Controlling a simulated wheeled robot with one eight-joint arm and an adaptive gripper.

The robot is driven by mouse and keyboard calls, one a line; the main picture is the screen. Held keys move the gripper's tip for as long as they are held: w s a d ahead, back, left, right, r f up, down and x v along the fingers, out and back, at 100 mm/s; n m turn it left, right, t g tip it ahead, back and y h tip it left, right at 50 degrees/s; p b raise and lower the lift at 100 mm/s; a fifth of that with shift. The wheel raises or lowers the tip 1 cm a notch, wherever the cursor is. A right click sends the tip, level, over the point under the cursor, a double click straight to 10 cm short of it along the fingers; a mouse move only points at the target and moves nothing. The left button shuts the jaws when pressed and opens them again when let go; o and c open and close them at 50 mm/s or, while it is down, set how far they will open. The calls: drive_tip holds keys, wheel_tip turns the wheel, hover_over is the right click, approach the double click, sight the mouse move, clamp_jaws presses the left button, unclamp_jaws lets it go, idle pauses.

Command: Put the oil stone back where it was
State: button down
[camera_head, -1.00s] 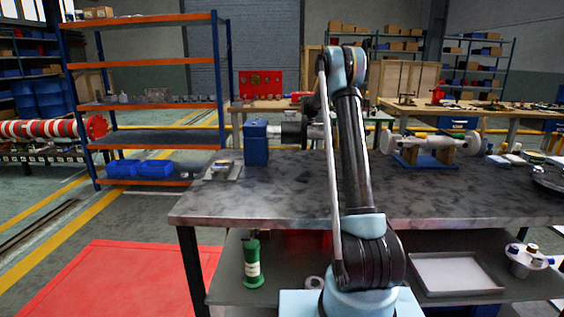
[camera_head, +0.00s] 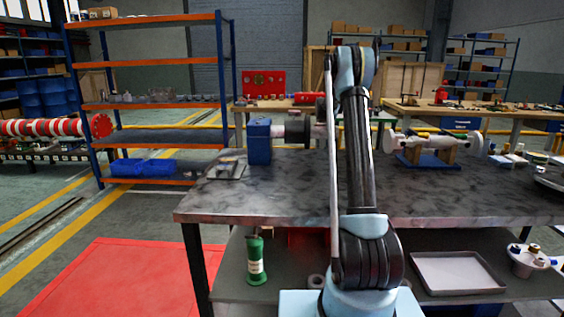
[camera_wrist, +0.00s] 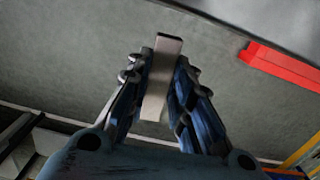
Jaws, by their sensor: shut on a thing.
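My gripper (camera_wrist: 160,92) is shut on a pale grey rectangular bar, the oil stone (camera_wrist: 163,75), in the wrist view. The bar lies between the two blue-black fingers and sticks out past their tips. A grey floor-like surface lies behind it, and the bar appears clear of it. In the head view my arm stands upright in front of the workbench (camera_head: 290,195). The gripper and the stone are hidden there behind the arm. I cannot make out the stone's former place.
A blue motor-like block (camera_head: 258,142) and a small grey tray (camera_head: 226,169) stand on the bench's left part. A white shaft on a blue stand (camera_head: 430,160) is at the right. The bench's lower shelf holds a green bottle (camera_head: 255,262) and a pale tray (camera_head: 457,273). The bench's front middle is bare.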

drive_tip(key=shift+s, duration=0.1)
drive_tip(key=shift+a, duration=0.2)
drive_tip(key=shift+s+a+f, duration=0.1)
drive_tip(key=shift+a+f, duration=0.05)
drive_tip(key=shift+a, duration=0.05)
idle(0.3)
